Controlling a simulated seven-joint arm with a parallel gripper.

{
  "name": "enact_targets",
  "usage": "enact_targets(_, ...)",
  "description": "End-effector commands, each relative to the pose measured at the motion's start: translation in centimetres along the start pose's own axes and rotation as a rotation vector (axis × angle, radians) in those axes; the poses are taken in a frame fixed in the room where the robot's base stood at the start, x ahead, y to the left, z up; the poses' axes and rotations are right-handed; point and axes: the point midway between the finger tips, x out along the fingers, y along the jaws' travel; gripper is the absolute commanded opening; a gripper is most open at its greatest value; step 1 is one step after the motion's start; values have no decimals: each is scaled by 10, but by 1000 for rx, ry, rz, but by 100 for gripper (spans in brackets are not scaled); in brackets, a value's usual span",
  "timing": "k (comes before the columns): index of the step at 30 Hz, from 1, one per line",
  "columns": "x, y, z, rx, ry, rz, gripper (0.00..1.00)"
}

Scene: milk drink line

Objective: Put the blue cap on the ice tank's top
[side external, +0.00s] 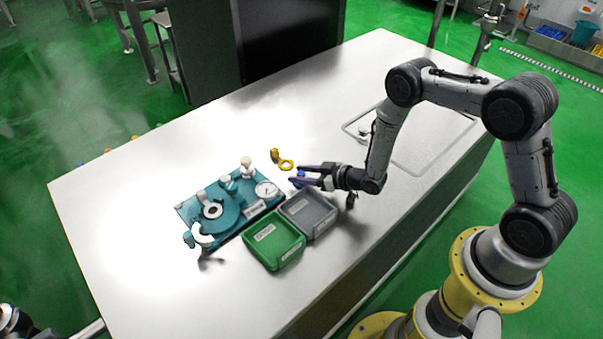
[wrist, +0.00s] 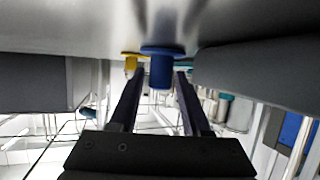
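The blue cap (side external: 301,177) stands on the table beside the grey tray, partly hidden by my gripper (side external: 306,175) in the side view. In the wrist view, which looks upside down, the blue cap (wrist: 162,68) rests on its wide flange at the table. My gripper (wrist: 158,80) has its two dark fingers apart, one on each side of the cap, with visible gaps. The ice tank (side external: 216,208) is a teal round body on a teal base at the left, with a pale ring around an opening on top. My gripper is well to its right.
A yellow cap and ring (side external: 285,163) lie behind. The teal unit carries a gauge (side external: 266,190) and a white tap (side external: 201,236). The table's left and back are clear.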

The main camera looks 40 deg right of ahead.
Motion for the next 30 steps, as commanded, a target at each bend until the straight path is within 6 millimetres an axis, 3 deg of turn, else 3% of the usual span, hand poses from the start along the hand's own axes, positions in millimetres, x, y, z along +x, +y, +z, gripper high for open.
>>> enact_targets(10,0,-1,3,0,-4,-1,60)
enact_targets(15,-5,0,-9,-1,-3,0,60)
enact_targets(30,-103,1,-10,1,-3,3,60)
